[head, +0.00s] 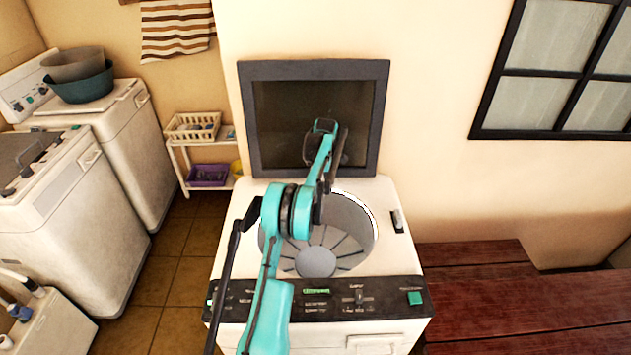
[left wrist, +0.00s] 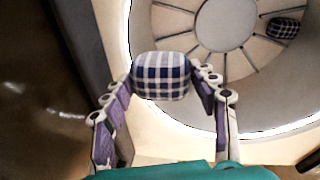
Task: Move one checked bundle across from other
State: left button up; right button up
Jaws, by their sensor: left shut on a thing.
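My left gripper (left wrist: 162,82) is shut on a blue-and-white checked bundle (left wrist: 161,70) in the left wrist view, with a finger on each side of it. The bundle is held above the washer's opening rim. A second, darker-looking checked bundle (left wrist: 286,28) lies inside the drum (left wrist: 270,75), toward the upper right of that view. In the head view my left arm reaches over the open top-loading washer (head: 391,258) toward its raised lid (head: 247,120). The fingers and both bundles cannot be made out there. My right gripper is not in view.
The raised lid stands close behind my left wrist. A wooden bench (head: 500,290) is at the right, below a window (head: 555,70). At the left are more machines, basins (head: 80,85) and a small shelf with a cream basket (head: 192,127) and a purple basket (head: 207,175).

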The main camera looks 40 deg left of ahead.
pick_arm(q)
notch_tip(320, 180, down, 24)
jog(key=b, duration=1.2)
jog(key=shift+c, duration=0.2)
jog(key=o, duration=1.4)
jog(key=shift+r, duration=0.15)
jog(key=r, duration=0.4)
jog(key=d+r, duration=0.1)
jog(key=r, duration=0.2)
jog(key=d+r, duration=0.1)
jog(key=r, duration=0.3)
jog(key=shift+s+r, duration=0.1)
jog(key=shift+r, duration=0.25)
jog(key=shift+s+f, duration=0.1)
